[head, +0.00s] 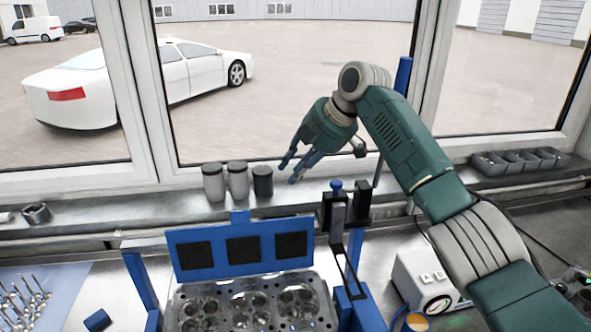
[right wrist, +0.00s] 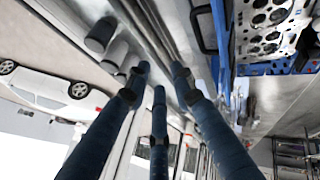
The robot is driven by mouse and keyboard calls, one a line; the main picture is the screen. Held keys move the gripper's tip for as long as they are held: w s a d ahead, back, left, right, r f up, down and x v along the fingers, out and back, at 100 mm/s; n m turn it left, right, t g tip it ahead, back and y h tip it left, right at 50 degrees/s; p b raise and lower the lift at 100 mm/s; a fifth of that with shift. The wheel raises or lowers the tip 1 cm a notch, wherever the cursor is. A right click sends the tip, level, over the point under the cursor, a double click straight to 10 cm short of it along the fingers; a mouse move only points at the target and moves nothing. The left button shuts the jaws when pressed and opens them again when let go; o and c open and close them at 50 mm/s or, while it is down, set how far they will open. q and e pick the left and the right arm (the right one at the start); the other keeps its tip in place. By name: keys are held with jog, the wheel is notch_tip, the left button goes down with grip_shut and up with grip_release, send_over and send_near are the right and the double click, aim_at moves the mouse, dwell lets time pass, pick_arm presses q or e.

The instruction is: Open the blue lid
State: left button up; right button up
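The blue lid (head: 205,261) is a flat panel with three dark square patches and a small tab on its top edge. In the head view it stands tilted up behind a metal cylinder head (head: 250,305). In the right wrist view a blue edge beside the cylinder head (right wrist: 270,30) looks like part of it. My right gripper (head: 287,172) is open and empty, its blue fingers spread, above the sill and up to the right of the lid, apart from it. The right wrist view shows the fingers (right wrist: 155,85) with nothing between them. My left gripper is not in view.
Several grey and dark cylinders (head: 238,181) stand on the sill left of my right gripper. A black clamp with a blue knob (head: 337,187) rises right of the lid. A gauge box (head: 425,280) and a divided tray (head: 520,161) are at right. Valves (head: 25,303) lie at left.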

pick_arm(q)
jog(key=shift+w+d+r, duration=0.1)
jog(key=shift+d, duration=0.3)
pick_arm(e)
jog(key=d+v, duration=0.1)
jog(key=v, duration=1.1)
jog(key=shift+w+d+f, duration=0.2)
jog(key=shift+w+f, duration=0.05)
jog(key=shift+w, duration=0.05)
